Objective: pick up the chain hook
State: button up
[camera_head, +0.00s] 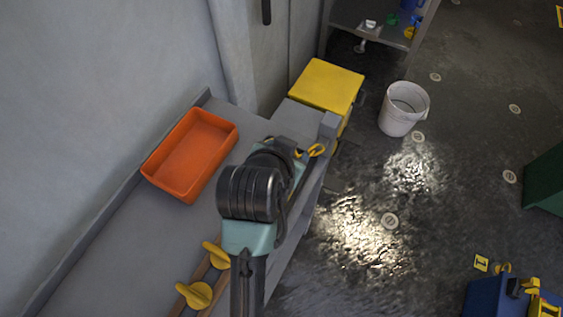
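A small yellow hook-like piece (316,150), which looks like the chain hook, shows at the right edge of the grey workbench, just beyond the end of my arm. Part of it is hidden by my arm. My gripper (296,152) is over the bench beside this piece, mostly hidden behind my dark wrist. I cannot see its fingertips clearly, nor whether they touch the piece.
An orange tray (190,154) sits on the grey workbench (110,250) along the wall. Yellow wing-shaped pieces (195,294) lie near my arm. Beyond are a yellow box (327,84), a white bucket (403,108) and a shelf (385,30). A blue case (490,300) stands lower right.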

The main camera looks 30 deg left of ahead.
jog(key=s+f+g+h+p, duration=0.2)
jog(key=s+g+p, duration=0.3)
jog(key=s, duration=0.4)
jog(key=p, duration=0.1)
send_near(281, 201)
jog(key=shift+w+d+f+t, duration=0.1)
jog(key=shift+d+f+t, duration=0.1)
jog(key=shift+f, duration=0.4)
jog(key=shift+w+d+f+t, duration=0.1)
jog(key=shift+f+t, duration=0.1)
jog(key=shift+f, duration=0.45)
jog(key=shift+a+x, duration=0.15)
jog(key=shift+x, duration=1.4)
jog(key=shift+a+x, duration=0.1)
jog(key=shift+x, duration=1.5)
jog(key=shift+s, duration=0.1)
grip_shut()
